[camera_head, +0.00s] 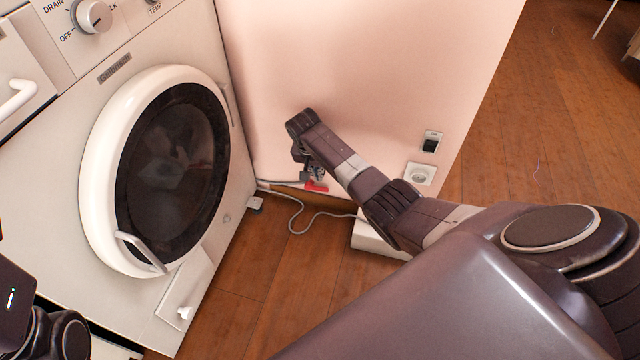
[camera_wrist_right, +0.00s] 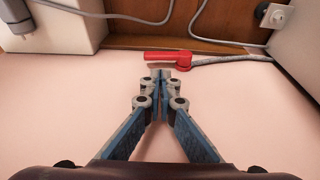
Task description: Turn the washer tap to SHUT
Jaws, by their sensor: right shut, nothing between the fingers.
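The washer tap has a red lever handle (camera_head: 316,187) low on the pink wall, just right of the washing machine. In the right wrist view the red handle (camera_wrist_right: 165,57) lies sideways, its free end to the left and its round hub to the right. A grey hose (camera_wrist_right: 232,59) runs from the hub side. My right gripper (camera_head: 317,174) is close to the handle; in the wrist view its fingertips (camera_wrist_right: 160,74) are together, empty, just short of the handle. I cannot tell whether they touch it. No SHUT mark is readable. My left gripper is not in view.
The white washing machine (camera_head: 40,190) with its closed round door stands at the left. A grey cable (camera_head: 300,214) lies on the wooden floor. A white box (camera_head: 372,240) sits beneath my right arm. A wall socket (camera_head: 420,174) and a switch (camera_head: 432,142) are right of the arm.

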